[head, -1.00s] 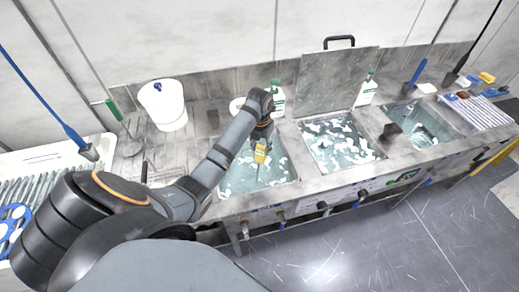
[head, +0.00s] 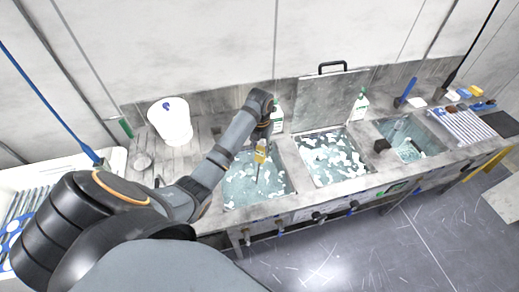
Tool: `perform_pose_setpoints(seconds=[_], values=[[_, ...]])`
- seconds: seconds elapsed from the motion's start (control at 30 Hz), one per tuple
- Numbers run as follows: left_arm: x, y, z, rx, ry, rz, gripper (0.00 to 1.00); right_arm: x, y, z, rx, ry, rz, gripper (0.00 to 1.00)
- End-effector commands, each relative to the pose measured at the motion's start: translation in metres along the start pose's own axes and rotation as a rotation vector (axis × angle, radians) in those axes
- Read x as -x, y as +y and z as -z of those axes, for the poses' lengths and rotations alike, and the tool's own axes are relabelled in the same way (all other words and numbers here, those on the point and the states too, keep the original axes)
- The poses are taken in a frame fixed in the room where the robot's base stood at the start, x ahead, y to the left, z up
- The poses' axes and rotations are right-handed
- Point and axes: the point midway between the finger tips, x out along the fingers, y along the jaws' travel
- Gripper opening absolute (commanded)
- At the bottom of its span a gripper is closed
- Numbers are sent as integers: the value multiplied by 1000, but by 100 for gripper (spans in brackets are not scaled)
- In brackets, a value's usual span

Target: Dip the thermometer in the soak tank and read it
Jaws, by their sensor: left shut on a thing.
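My left gripper (head: 262,138) is at the end of the arm that reaches over the left basin of a steel sink bench. It is shut on a yellow thermometer (head: 261,152), whose thin probe points down toward the water. The probe tip is over or in the left basin (head: 240,185), which holds bluish water with white foam patches; I cannot tell how deep the tip is. The middle basin (head: 330,158) also holds foamy water, and its lid stands open behind it. The right basin (head: 408,138) holds clearer water with something in it. My right gripper is not in view.
A white bucket (head: 171,122) stands on the bench at the left. Green-and-white bottles (head: 277,117) (head: 360,103) stand behind the basins. A striped cloth (head: 463,126), sponges and a blue-handled brush (head: 405,92) are at the right. A white tray (head: 115,160) lies at the far left.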

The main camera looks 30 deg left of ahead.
Motion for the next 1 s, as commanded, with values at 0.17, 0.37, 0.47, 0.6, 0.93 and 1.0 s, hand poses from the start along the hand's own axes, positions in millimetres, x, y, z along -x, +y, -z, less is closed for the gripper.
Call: perform_pose_setpoints(seconds=[0.17, 0.37, 0.47, 0.6, 0.93, 1.0], values=[[21, 0, -2, -1, -2, 0, 16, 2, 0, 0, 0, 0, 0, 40], [44, 0, -3, -1, -2, -1, 16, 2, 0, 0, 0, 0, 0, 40], [52, 0, -3, -1, -2, -1, 16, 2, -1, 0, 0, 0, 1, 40], [55, 0, -3, -1, 1, 0, 16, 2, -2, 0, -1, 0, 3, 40], [40, 0, -2, -1, 1, 0, 16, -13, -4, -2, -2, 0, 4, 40], [23, 0, -1, -1, 1, 0, 16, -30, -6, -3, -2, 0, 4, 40]])
